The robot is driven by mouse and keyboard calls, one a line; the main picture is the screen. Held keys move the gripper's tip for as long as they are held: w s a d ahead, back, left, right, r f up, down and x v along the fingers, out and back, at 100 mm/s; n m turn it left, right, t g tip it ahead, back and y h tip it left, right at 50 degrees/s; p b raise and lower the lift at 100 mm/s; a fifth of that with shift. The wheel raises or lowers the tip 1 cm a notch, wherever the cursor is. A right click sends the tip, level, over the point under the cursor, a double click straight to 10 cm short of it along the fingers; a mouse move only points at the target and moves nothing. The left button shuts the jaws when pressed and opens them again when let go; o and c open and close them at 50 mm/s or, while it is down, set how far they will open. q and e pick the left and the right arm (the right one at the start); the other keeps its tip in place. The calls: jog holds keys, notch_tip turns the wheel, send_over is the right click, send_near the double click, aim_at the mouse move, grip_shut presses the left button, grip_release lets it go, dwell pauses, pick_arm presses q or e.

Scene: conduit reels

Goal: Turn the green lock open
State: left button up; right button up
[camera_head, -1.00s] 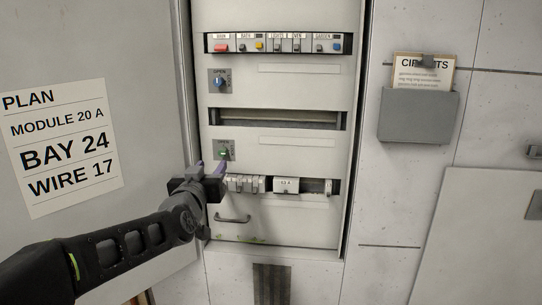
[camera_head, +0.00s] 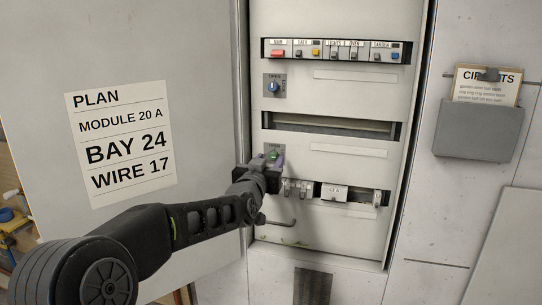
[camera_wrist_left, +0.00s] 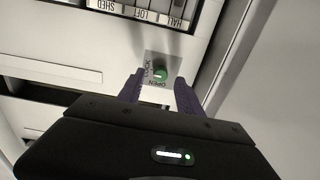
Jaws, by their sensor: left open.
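The green lock (camera_head: 271,153) is a small round knob on a square grey plate, on the cabinet front below the middle slot. My left gripper (camera_head: 272,162) is at the lock and partly hides its plate in the head view. In the left wrist view the green lock (camera_wrist_left: 160,74) shows just beyond and between the two purple fingertips of my left gripper (camera_wrist_left: 160,86), which are open with nothing between them. The plate carries the words LOCK and OPEN, seen turned over. I cannot tell whether the fingers touch the knob. My right gripper is not in view.
A blue lock (camera_head: 273,87) sits higher on the cabinet, under a row of labelled switches (camera_head: 333,50). Modules (camera_head: 333,192) and a handle (camera_head: 281,222) are below the gripper. The open door with the plan sheet (camera_head: 120,143) stands left; a grey document holder (camera_head: 479,130) hangs right.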

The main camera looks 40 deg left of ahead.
pick_arm(q)
jog(key=shift+x, duration=1.1)
jog(key=shift+s, duration=0.1)
jog(key=shift+c, duration=0.3)
grip_shut()
